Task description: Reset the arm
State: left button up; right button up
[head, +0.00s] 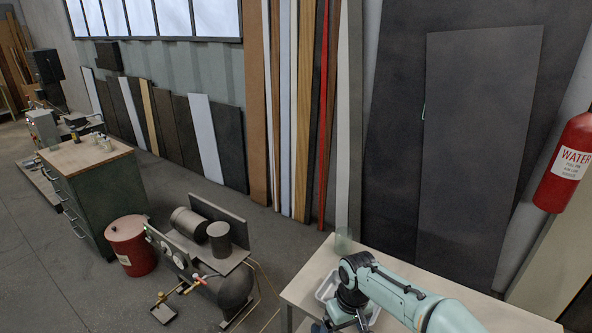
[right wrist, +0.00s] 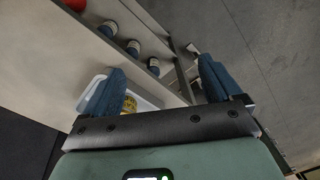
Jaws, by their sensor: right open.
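My right arm (head: 405,300) is teal and reaches in from the lower right in the head view, over a pale table (head: 300,285). Its gripper (head: 340,325) is low by the table's front, partly cut off by the picture's bottom edge. In the right wrist view the two blue fingers of the right gripper (right wrist: 163,78) stand wide apart with nothing held between them. A white tray (right wrist: 150,97) lies beyond the left finger, with a yellow-marked item (right wrist: 129,104) in it, partly hidden. My left gripper is not in view.
The white tray also shows beside my arm in the head view (head: 326,287). Several small containers (right wrist: 133,47) line a pale surface. A compressor (head: 228,286) and red drum (head: 131,246) stand left of the table.

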jog(key=s+f+m+g+y, duration=0.1)
jog(key=s+f, duration=0.3)
jog(key=f, duration=0.8)
jog(key=s+f+m+y, duration=0.2)
jog(key=s+f, duration=0.2)
jog(key=f, duration=0.8)
jog(key=s+f+m, duration=0.2)
jog(key=s+f, duration=0.2)
jog(key=s, duration=0.6)
jog(key=s+d+f+m, duration=0.1)
jog(key=s+f+m, duration=0.2)
jog(key=s, duration=0.7)
notch_tip(320, 180, down, 2)
jog(key=shift+d+f, duration=0.15)
